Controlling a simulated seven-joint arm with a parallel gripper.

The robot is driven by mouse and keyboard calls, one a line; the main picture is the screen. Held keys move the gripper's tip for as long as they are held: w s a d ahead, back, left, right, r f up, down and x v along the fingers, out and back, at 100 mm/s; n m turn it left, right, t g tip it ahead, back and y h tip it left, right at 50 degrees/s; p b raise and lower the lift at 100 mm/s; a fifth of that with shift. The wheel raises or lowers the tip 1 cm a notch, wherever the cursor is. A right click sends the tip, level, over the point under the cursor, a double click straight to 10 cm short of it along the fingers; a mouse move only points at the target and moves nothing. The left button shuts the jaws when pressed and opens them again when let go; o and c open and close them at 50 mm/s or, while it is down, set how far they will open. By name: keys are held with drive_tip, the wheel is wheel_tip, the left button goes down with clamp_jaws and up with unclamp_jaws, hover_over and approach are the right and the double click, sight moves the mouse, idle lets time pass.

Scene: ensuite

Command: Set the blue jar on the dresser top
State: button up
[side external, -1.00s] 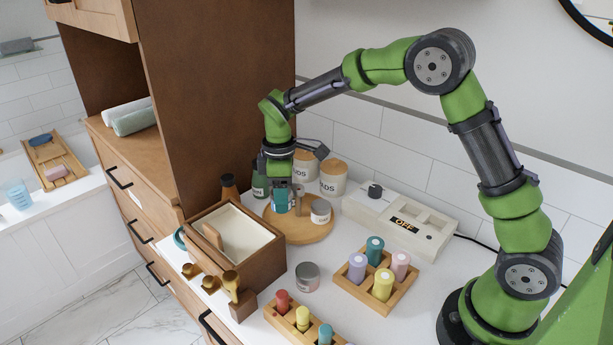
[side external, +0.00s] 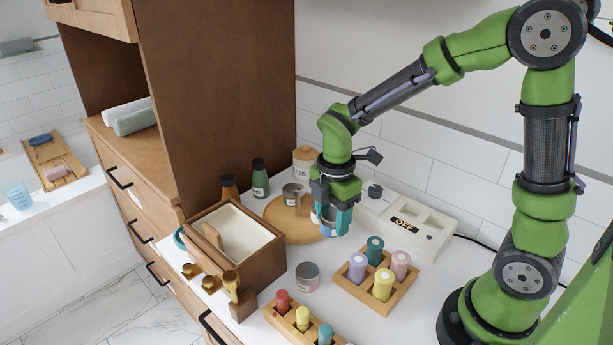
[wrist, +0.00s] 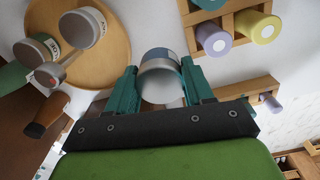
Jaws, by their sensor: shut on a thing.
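My gripper (side external: 332,222) is shut on the blue jar (side external: 326,229), which shows as a blue side partly hidden by the teal fingers. In the wrist view the blue jar (wrist: 160,56) sits between the two fingers (wrist: 162,88), with its silvery end toward the camera. The jar is by the right edge of the round wooden tray (side external: 290,237); whether it clears the surface below is hard to tell. The white dresser top (side external: 335,312) spreads out in front, above wooden drawers with black handles.
A grey-lidded tin (side external: 307,277) stands in front of the tray. A wooden peg holder (side external: 366,301) with coloured cylinders is to its right. A wooden box (side external: 262,267) stands left, a white device reading OFF (side external: 418,231) behind right. A lidded canister (side external: 305,163) stands behind.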

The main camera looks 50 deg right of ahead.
sight(330, 259)
wheel_tip(330, 259, down, 9)
drive_tip(key=shift+r, duration=0.15)
idle(0.4)
drive_tip(key=shift+f, duration=0.2)
drive_tip(key=o, duration=0.8)
